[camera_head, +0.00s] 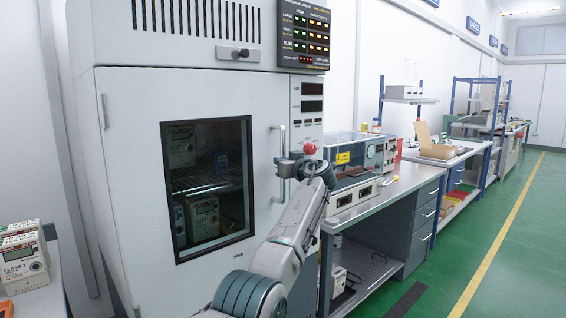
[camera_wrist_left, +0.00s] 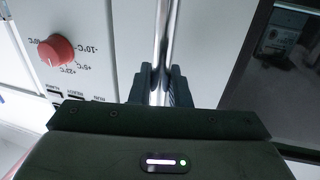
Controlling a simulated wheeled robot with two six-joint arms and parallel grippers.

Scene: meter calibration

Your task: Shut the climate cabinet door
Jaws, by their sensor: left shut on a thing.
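The climate cabinet (camera_head: 180,30) is a tall pale grey unit on the left of the head view. Its door (camera_head: 130,110) has a dark window (camera_head: 208,185) with meters on racks behind it. The door looks about flush with the cabinet front; I cannot tell if a small gap is left. The vertical metal handle (camera_head: 282,138) is on the door's right side and also shows in the left wrist view (camera_wrist_left: 165,45). My left gripper (camera_head: 286,168) is shut on the handle, with its fingers (camera_wrist_left: 160,88) on either side of the bar. My right gripper is not in view.
A red knob (camera_head: 309,149) is on the panel right of the door, close to my left gripper. A bench (camera_head: 400,185) with instruments stands to the right. Several meters (camera_head: 24,262) are at the lower left. The green floor (camera_head: 510,240) at right is clear.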

